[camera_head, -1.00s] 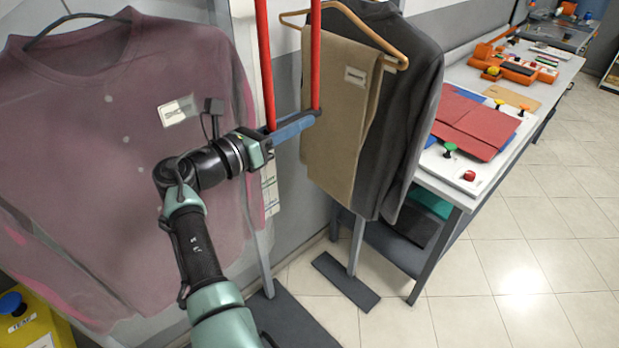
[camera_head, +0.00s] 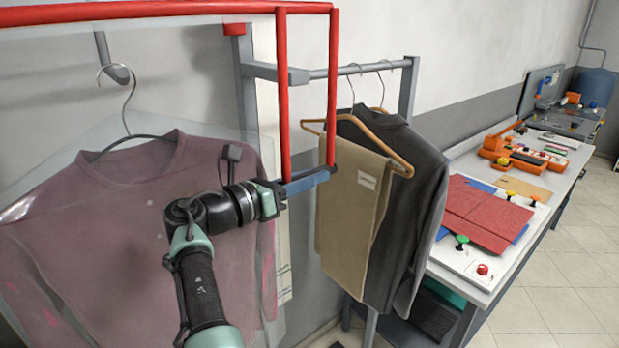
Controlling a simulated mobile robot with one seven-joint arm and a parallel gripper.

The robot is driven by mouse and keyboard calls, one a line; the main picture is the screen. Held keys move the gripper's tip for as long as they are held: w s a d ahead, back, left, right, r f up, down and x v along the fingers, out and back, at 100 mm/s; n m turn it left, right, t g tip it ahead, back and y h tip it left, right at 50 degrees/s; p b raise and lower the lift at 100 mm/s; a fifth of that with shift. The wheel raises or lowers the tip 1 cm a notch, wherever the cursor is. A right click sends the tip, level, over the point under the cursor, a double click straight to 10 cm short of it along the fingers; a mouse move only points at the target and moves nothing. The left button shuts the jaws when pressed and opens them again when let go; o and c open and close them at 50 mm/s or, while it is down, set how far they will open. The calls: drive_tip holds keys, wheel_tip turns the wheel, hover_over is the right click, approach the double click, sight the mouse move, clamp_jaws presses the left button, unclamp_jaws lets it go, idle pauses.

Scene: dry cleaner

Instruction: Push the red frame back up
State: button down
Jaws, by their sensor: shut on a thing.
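The red frame (camera_head: 282,85) is made of red tubes. Its top bar runs across the upper left, and two uprights come down to a blue handle bar (camera_head: 308,182) at its lower end. My gripper (camera_head: 283,190) is shut on the left part of the blue handle bar. My arm reaches up to it from the bottom of the picture. A mauve garment (camera_head: 110,230) on a hanger hangs behind and left of my arm, under clear film. The gripper's fingertips are small and partly hidden at the handle.
Beige trousers (camera_head: 350,210) and a dark jacket (camera_head: 405,200) hang from a grey rail (camera_head: 345,71) just right of the handle. A white table (camera_head: 490,265) with red cloth (camera_head: 487,215) and orange equipment (camera_head: 525,156) stands further right. Open tiled floor (camera_head: 575,290) lies beyond it.

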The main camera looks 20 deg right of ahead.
drive_tip(key=c, duration=1)
unclamp_jaws()
drive_tip(key=shift+r, duration=0.35)
drive_tip(key=o, duration=0.3)
drive_tip(key=shift+f, duration=0.1)
drive_tip(key=shift+a+f, duration=0.1)
drive_tip(key=shift+a, duration=0.25)
drive_tip(key=b+v, duration=0.5)
drive_tip(key=v, duration=0.7)
drive_tip(key=shift+s+a, duration=0.1)
drive_tip(key=shift+s, duration=0.05)
